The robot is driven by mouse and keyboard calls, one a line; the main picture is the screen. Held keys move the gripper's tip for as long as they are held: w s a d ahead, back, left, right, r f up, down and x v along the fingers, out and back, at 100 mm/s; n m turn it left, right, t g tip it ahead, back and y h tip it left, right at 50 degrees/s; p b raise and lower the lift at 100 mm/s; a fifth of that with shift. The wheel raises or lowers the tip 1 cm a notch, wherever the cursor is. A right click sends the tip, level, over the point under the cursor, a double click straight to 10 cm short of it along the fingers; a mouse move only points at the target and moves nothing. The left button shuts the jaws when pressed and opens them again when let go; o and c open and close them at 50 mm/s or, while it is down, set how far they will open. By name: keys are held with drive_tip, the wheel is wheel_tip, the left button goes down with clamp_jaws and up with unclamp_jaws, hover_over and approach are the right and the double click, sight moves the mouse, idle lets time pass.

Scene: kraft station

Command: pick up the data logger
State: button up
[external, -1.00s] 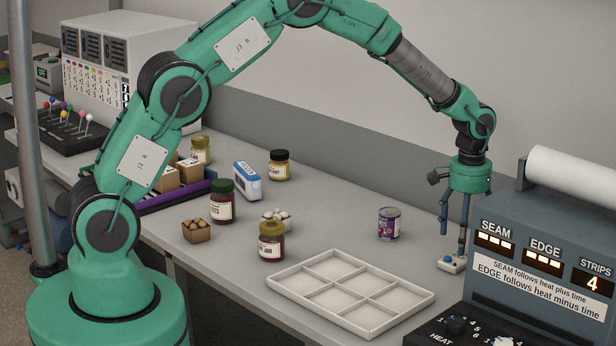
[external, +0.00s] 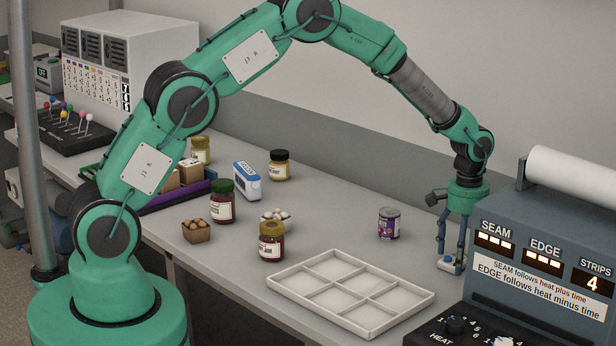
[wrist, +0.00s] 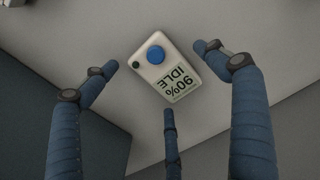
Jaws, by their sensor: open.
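The data logger appears to be the small white box (external: 445,263) with a blue button, lying on the bench beside the blue-grey machine. In the wrist view the white box (wrist: 165,70) shows its blue button, a small dark knob and a display reading "90% IDLE". My gripper (external: 452,256) points down over the box, its blue fingers low around it. In the wrist view my gripper (wrist: 158,75) is open, with fingertips left, right and below the box. I see gaps between the fingertips and the box. In the external view the fingers hide part of it.
The blue-grey machine (external: 545,262) stands close on the right, with a white roll (external: 570,175) on top. A can (external: 389,223) stands to the left. A white divided tray (external: 350,327) lies in front. Jars, a blue-white box (external: 247,181) and small baskets stand further left.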

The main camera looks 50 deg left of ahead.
idle(0.5)
drive_tip(key=c, duration=1.3)
drive_tip(key=shift+r, duration=0.1)
drive_tip(key=shift+r, duration=0.45)
wheel_tip(320, 180, up, 3)
drive_tip(key=shift+s+f+p, duration=0.15)
drive_tip(key=shift+p, duration=0.35)
drive_tip(key=s+a, duration=0.1)
drive_tip(key=s, duration=0.4)
drive_tip(key=s+a+p, duration=0.1)
drive_tip(key=s+a, duration=0.1)
drive_tip(key=s, duration=0.2)
drive_tip(key=s+a+r, duration=0.1)
drive_tip(key=s+a, duration=0.1)
drive_tip(key=s, duration=0.3)
drive_tip(key=shift+s+a+r, duration=0.1)
drive_tip(key=shift+s+a, duration=0.1)
drive_tip(key=shift+s, duration=0.15)
